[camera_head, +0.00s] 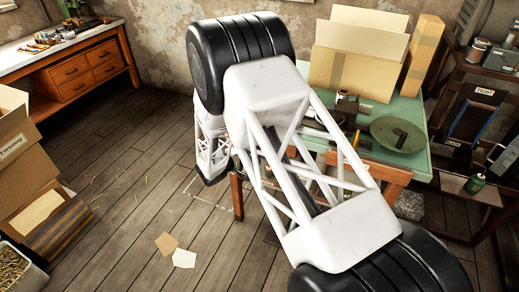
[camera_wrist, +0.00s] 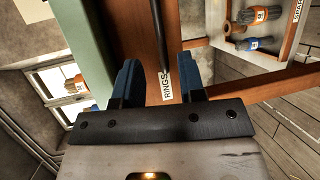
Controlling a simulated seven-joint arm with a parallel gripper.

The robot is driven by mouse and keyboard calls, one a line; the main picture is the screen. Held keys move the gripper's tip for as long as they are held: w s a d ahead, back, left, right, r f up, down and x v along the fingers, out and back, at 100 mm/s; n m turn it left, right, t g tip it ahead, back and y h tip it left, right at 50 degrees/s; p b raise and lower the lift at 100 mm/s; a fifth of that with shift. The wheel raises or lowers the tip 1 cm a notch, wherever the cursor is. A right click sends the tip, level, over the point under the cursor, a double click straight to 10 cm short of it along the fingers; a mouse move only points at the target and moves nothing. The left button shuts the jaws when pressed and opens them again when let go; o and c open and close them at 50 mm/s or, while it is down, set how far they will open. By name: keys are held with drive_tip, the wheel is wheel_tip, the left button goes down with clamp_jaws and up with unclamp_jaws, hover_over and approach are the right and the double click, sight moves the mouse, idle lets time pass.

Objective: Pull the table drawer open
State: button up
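The green-topped work table (camera_head: 414,158) stands behind my arm in the head view, with a brown wooden front (camera_head: 388,172) under its top. In the wrist view, the brown drawer front (camera_wrist: 132,38) runs beside the green table edge (camera_wrist: 88,42). It bears a dark bar handle (camera_wrist: 156,32) and a white label reading "RINGS" (camera_wrist: 166,87). My gripper (camera_wrist: 160,72) is open, its two blue fingers apart on either side of the handle's line, with no visible contact. I cannot tell whether they reach its depth. My arm hides the gripper in the head view.
A round green plate (camera_head: 398,134) and cardboard boxes (camera_head: 358,55) are on the table. A dark shelf rack (camera_head: 476,130) stands at the right. Stacked boxes (camera_head: 25,165) are at the left. The plank floor is mostly clear, with two paper sheets (camera_head: 183,258).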

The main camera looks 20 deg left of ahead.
drive_tip(key=shift+x, duration=3.75)
drive_tip(key=shift+c, duration=0.5)
clamp_jaws()
